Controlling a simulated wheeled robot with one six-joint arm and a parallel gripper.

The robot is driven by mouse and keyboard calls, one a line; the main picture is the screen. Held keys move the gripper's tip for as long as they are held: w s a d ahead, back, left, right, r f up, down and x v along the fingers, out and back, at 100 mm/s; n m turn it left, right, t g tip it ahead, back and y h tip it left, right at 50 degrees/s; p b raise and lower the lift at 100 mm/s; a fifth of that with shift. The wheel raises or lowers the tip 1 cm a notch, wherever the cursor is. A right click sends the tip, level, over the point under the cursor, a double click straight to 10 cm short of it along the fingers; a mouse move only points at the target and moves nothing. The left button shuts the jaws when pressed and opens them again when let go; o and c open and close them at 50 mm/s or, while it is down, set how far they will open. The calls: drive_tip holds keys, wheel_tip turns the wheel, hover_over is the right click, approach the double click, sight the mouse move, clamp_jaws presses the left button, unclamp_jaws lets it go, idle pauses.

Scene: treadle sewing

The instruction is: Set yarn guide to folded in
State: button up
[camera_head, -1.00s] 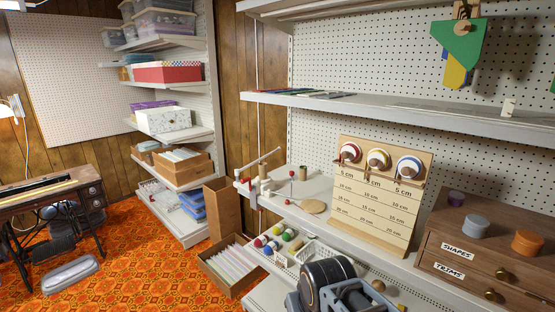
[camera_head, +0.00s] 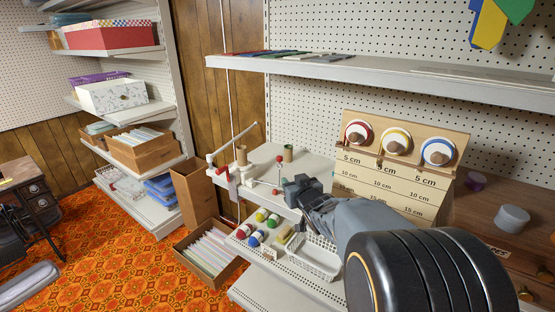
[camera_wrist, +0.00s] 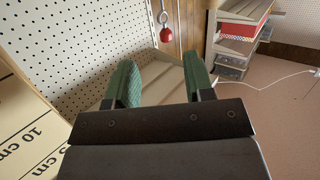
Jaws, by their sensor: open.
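A small winder with a long pale arm (camera_head: 234,143) is at the left end of the middle shelf, with a red part (camera_head: 233,186) at its front edge. Beside it a thin rod with a red knob (camera_head: 280,159) stands up; I cannot tell for certain which part is the yarn guide. My gripper (camera_wrist: 160,82) is open and empty, apart from these. In the head view my gripper (camera_head: 291,190) is just right of the knobbed rod.
A ribbon board (camera_head: 400,170) stands right of my arm. A white basket (camera_head: 313,258) and several coloured spools are on the shelf below. An upper shelf (camera_head: 380,75) overhangs. A carton of files (camera_head: 208,254) and a tall brown box (camera_head: 194,200) stand on the floor.

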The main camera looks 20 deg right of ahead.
sight(281, 161)
drive_tip(key=w+p, duration=0.1)
drive_tip(key=w, duration=0.4)
drive_tip(key=w+t+y, duration=0.1)
drive_tip(key=w, duration=0.4)
drive_tip(key=w+t+p, duration=0.1)
drive_tip(key=w, duration=0.4)
drive_tip(key=shift+d+r+n+y+p, duration=0.3)
drive_tip(key=shift+d+r+n+y, duration=0.05)
drive_tip(key=shift+r+n+y, duration=0.05)
clamp_jaws()
